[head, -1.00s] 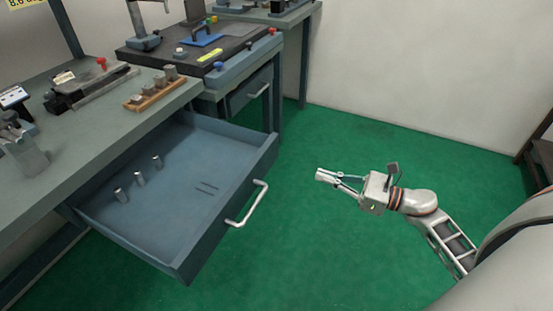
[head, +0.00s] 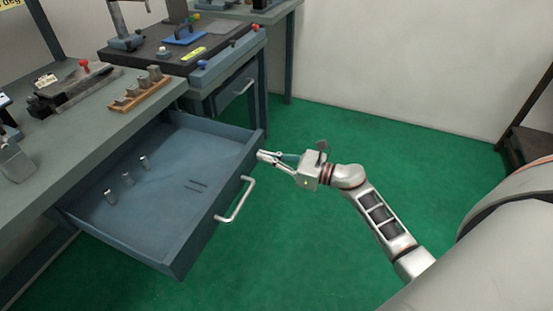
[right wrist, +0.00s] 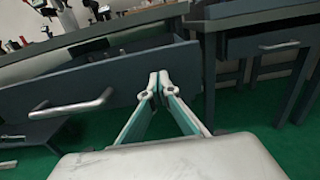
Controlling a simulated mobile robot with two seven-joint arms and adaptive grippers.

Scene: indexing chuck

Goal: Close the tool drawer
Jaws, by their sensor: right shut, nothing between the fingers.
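The blue-grey tool drawer (head: 208,235) stands pulled far out from under the workbench in the head view. Several small metal cylinders stand inside it. Its silver bar handle (head: 236,200) is on the front face; the handle also shows at the left in the right wrist view (right wrist: 70,108). My right gripper (head: 262,156) is shut and empty, with its tips close to the far end of the drawer front, beyond the handle. In the right wrist view the fingertips (right wrist: 158,84) overlap the drawer front (right wrist: 115,88) near its right end; I cannot tell whether they touch. My left gripper is not in view.
The workbench top (head: 60,150) holds a vise and a wooden block (head: 138,94) with metal pieces. A second bench with its own closed drawer (head: 236,88) stands behind. Green floor (head: 300,250) is open in front of the drawer.

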